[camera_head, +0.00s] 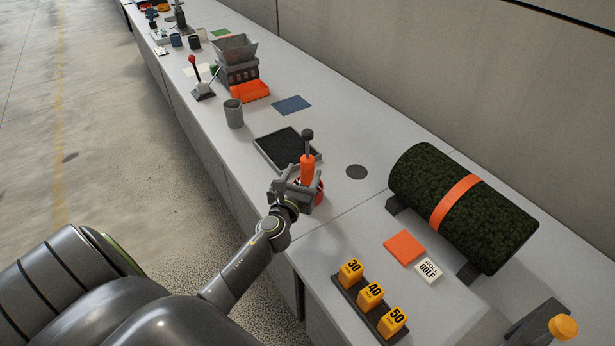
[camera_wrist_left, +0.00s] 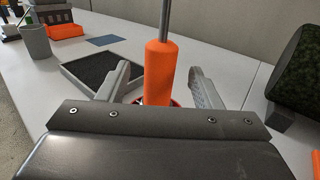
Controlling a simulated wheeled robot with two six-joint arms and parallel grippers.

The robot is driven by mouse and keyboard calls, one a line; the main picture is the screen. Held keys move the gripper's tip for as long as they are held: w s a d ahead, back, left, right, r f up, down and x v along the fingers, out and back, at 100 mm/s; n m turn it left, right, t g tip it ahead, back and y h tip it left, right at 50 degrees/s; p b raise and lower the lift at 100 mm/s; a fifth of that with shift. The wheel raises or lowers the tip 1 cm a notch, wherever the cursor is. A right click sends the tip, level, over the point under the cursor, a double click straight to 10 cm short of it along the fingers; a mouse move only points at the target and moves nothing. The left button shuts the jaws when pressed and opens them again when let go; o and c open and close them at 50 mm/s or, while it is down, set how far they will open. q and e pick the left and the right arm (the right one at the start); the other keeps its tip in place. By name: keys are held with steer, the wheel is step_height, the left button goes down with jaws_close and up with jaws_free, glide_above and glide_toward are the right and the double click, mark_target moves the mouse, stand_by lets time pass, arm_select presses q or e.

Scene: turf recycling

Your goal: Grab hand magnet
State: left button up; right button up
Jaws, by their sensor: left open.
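The hand magnet (camera_head: 307,168) stands upright on the bench, with an orange handle, a thin grey rod and a dark knob on top. A red base shows partly at its foot, mostly hidden by my gripper. My left gripper (camera_head: 297,187) is open at the lower part of the handle. In the left wrist view the orange handle (camera_wrist_left: 160,75) stands between the two fingers of the gripper (camera_wrist_left: 163,88), with a visible gap on each side. My right gripper is not in view.
A black-filled tray (camera_head: 262,148) lies just behind the magnet. A grey cup (camera_head: 233,114) and an orange bin (camera_head: 250,91) stand farther left. A turf roll (camera_head: 410,172) with an orange band lies at right. Yellow numbered blocks (camera_head: 370,296) stand at the front.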

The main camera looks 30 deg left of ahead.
arm_select(q)
steer(key=x, duration=0.4)
steer(key=f+b+x, duration=0.1)
steer(key=x, duration=0.1)
steer(key=shift+w, duration=0.15)
steer(key=shift+c, duration=0.5)
jaws_close()
